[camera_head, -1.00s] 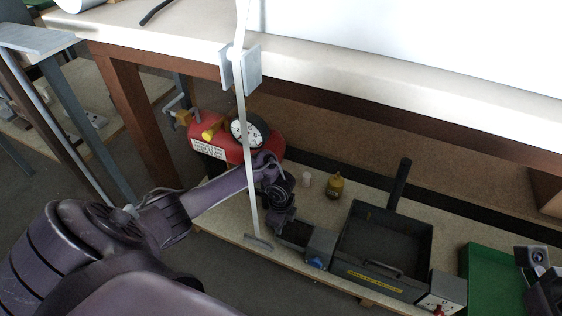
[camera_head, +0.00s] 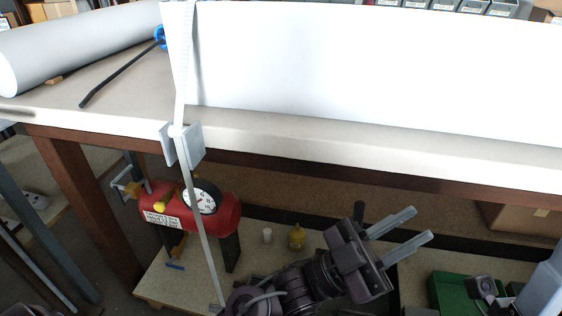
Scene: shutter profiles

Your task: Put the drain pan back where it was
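My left gripper (camera_head: 422,224) is in front of the low shelf under the bench. Its two grey fingers are parallel, apart and empty, pointing up and to the right. A green tray (camera_head: 447,291) lies on the shelf to the right. Dark and grey parts at the lower right corner, over the green tray, look like my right gripper (camera_head: 487,291); its fingers cannot be made out.
A red tank (camera_head: 225,213) with a gauge stands on the shelf (camera_head: 150,285) at left. The bench edge (camera_head: 350,155) overhangs. A clamp (camera_head: 182,146) with a long strip hangs in front.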

